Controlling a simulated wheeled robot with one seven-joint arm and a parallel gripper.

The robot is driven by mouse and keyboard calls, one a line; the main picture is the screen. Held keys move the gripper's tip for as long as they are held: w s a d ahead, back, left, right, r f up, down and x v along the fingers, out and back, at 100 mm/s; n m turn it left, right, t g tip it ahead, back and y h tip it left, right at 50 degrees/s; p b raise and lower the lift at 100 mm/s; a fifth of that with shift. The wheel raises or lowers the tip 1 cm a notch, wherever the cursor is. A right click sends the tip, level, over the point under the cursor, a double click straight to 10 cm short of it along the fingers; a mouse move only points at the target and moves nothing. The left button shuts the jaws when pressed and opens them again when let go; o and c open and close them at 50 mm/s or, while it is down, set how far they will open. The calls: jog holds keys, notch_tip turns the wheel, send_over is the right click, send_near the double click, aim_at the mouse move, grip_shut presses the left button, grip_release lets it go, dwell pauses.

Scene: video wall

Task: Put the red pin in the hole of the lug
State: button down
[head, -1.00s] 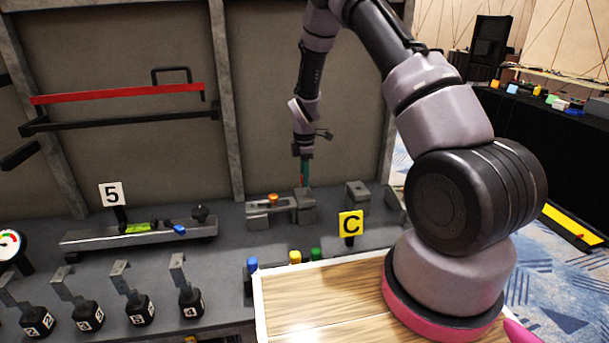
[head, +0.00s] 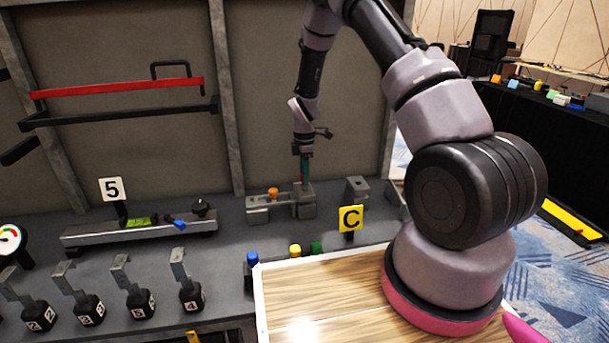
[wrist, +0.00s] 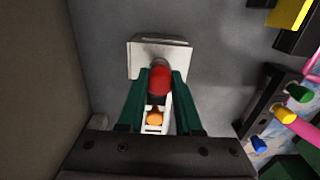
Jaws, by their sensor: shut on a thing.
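My gripper (head: 305,182) has green fingers and points down at the grey block of the lug (head: 304,207) on the bench. In the wrist view, my gripper (wrist: 163,76) is shut on the red pin (wrist: 159,80), whose rounded end shows between the fingertips. The pale top of the lug (wrist: 142,62) lies right under the pin. The pin's lower end and the hole are hidden, so I cannot tell how far the pin is in. In the head view the fingers cover the pin.
An orange knob (head: 272,193) stands on the bar left of the block. A separate grey bracket (head: 357,189) and a yellow C sign (head: 350,219) are to the right. A back panel (head: 265,90) rises close behind. Several numbered black pieces stand at the front left.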

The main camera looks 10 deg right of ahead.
jog(key=shift+f, duration=0.25)
jog(key=shift+f, duration=0.5)
jog(key=c, duration=0.5)
grip_release()
jog(key=shift+o, duration=0.3)
jog(key=o, duration=0.4)
jog(key=shift+r, duration=0.1)
